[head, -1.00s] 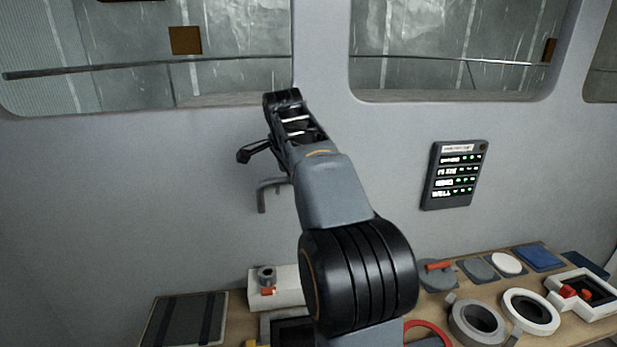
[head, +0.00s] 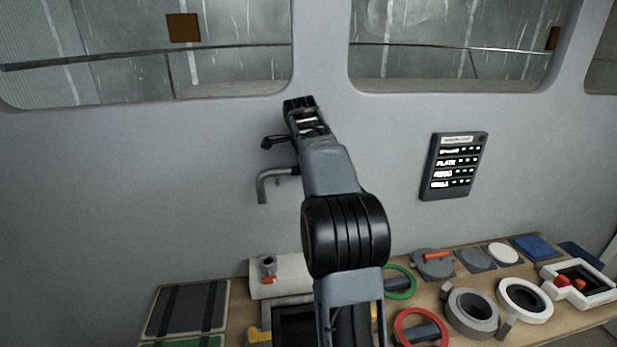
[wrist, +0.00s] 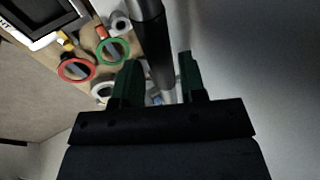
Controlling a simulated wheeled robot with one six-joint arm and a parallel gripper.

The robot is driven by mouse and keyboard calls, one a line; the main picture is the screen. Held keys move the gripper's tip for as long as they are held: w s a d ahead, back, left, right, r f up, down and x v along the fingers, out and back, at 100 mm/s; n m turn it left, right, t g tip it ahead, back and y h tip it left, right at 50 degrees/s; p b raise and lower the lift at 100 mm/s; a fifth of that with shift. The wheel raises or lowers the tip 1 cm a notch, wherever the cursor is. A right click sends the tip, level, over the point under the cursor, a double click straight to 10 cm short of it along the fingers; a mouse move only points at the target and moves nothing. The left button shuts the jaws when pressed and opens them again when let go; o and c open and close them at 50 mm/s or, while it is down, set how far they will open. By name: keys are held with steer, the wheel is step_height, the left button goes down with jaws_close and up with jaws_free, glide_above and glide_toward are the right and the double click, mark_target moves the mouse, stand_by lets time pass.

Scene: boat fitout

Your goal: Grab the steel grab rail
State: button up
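The steel grab rail (head: 267,184) is a grey bent bar fixed to the wall below the windows. Its left end shows in the head view; the rest is hidden behind my arm. In the wrist view, the rail (wrist: 149,35) runs as a thick grey bar from the top edge down between the two green-black fingers. My gripper (wrist: 157,65) is open, with a finger on each side of the bar. A gap shows on the right side; on the left the finger looks close, and I cannot tell whether it touches. In the head view the gripper is mostly hidden by my arm.
A wall panel with lit labels (head: 454,166) hangs to the right. Below, a wooden bench (head: 433,291) holds a red ring (head: 399,327), a green ring (head: 411,283), a grey ring fitting (head: 471,311) and several other fittings. The wall left of the rail is clear.

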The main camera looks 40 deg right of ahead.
steer(key=p+x, duration=0.1)
steer(key=x, duration=0.4)
steer(key=shift+f, duration=0.1)
steer(key=shift+c, duration=0.3)
jaws_close()
